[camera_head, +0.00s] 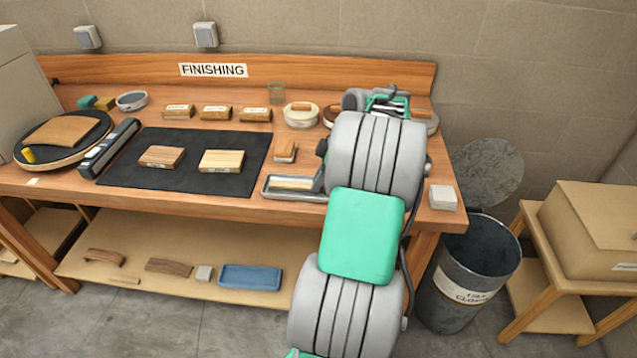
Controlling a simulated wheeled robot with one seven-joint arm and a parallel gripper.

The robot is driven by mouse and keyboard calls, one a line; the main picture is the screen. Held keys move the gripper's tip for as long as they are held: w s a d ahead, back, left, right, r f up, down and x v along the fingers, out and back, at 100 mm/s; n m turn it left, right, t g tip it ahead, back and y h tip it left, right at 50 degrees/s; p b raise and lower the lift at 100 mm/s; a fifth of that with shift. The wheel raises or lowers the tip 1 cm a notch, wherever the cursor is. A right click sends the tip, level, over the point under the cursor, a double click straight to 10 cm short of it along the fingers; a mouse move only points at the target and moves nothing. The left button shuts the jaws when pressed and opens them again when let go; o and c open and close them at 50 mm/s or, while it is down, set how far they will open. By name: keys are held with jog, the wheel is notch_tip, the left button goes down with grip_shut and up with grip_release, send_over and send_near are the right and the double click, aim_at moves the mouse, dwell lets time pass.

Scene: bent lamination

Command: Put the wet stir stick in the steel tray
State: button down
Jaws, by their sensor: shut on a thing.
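The steel tray (268,194) is a shallow grey metal tray at the front edge of the bench, just left of my arm. A pale, flat strip (292,184) shows inside it; I cannot tell what it is. My gripper (388,103) is at the back right of the bench, over the tins there, and mostly hidden behind my own arm. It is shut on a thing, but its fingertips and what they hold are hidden. I cannot make out the wet stir stick for certain.
A black mat (190,186) with two wooden blocks lies left of the tray. A small wood-topped block (285,149) stands behind the tray. A round tin (301,116) stands farther back. A dark bin (470,270) stands right of the bench.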

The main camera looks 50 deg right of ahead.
jog(key=shift+f, duration=0.35)
jog(key=c, duration=1.3)
grip_release()
jog(key=shift+c, duration=0.2)
jog(key=p+v, duration=0.4)
jog(key=v, duration=0.9)
jog(key=w+a+r+m, duration=0.1)
jog(key=w+a, duration=0.3)
jog(key=a, duration=0.4)
jog(key=w+a+r+m, duration=0.1)
jog(key=w+a, duration=0.3)
jog(key=a, duration=0.3)
jog(key=s+a+f+m+h, duration=0.1)
jog(key=s+a+m, duration=0.1)
jog(key=a, duration=0.8)
jog(key=s+a+f+m+h, duration=0.1)
jog(key=s+a+m, duration=0.15)
jog(key=a, duration=0.65)
jog(key=s+a+f, duration=0.3)
jog(key=s+f, duration=0.1)
jog(key=s, duration=0.2)
jog(key=shift+a+m+h, duration=0.25)
jog(key=shift+m+h, duration=0.15)
jog(key=shift+m, duration=0.05)
jog(key=shift+s, duration=0.1)
